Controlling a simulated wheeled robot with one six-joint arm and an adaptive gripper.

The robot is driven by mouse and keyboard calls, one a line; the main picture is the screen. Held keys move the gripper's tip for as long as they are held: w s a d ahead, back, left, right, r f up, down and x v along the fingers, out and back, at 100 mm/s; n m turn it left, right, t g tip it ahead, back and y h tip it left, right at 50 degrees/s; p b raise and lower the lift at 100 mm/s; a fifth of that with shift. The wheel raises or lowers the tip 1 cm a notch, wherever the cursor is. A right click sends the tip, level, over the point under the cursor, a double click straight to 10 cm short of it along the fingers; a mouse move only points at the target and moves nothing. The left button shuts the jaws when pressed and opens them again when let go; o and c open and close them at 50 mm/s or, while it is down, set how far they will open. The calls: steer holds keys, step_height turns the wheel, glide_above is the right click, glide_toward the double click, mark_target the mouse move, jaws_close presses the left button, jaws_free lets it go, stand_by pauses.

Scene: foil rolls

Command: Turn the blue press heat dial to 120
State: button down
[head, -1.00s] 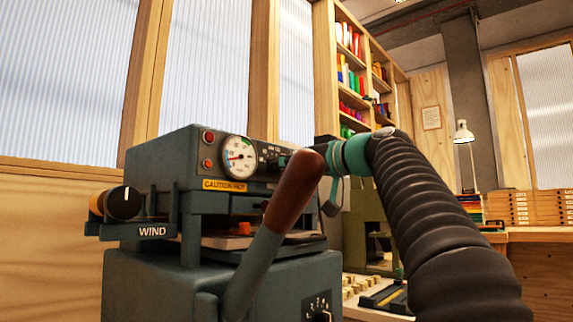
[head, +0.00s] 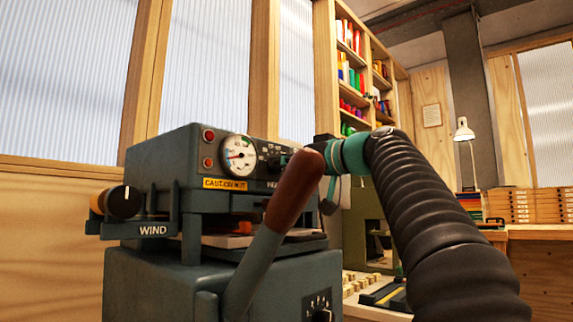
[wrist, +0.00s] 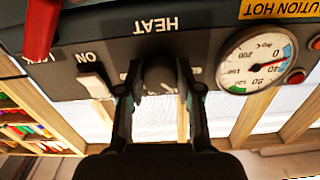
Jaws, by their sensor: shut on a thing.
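The blue-grey press (head: 225,290) stands at the left of the head view. Its heat dial (wrist: 160,78) is a dark knob under the upside-down HEAT label in the wrist view. My gripper (wrist: 157,85) is shut on the dial, one finger on each side. In the head view my gripper's teal wrist (head: 352,155) is at the panel's right, with the fingertips largely hidden by the press lever. The round dial gauge (head: 238,155) is left of the HEAT label; it also shows in the wrist view (wrist: 256,60). I cannot read the dial's setting.
The brown-handled lever (head: 293,190) rises in front of the panel. An ON switch (wrist: 95,80) sits beside the dial, and a red handle (wrist: 42,25) is near the wrist view's corner. The WIND knob (head: 123,202) is at left. Shelves (head: 350,85) stand behind.

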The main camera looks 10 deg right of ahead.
steer(key=m+p, duration=0.2)
steer(key=m, duration=0.3)
steer(key=shift+r+m, duration=0.1)
steer(key=shift+m, duration=0.2)
steer(key=m+p, duration=0.2)
steer(key=m, duration=0.3)
steer(key=shift+m+p, duration=0.3)
steer(key=c, duration=0.8)
jaws_free()
steer(key=shift+o, duration=0.2)
steer(key=shift+s, duration=0.1)
steer(key=v, duration=1.1)
steer(key=shift+s+d, duration=0.25)
steer(key=shift+s, duration=0.05)
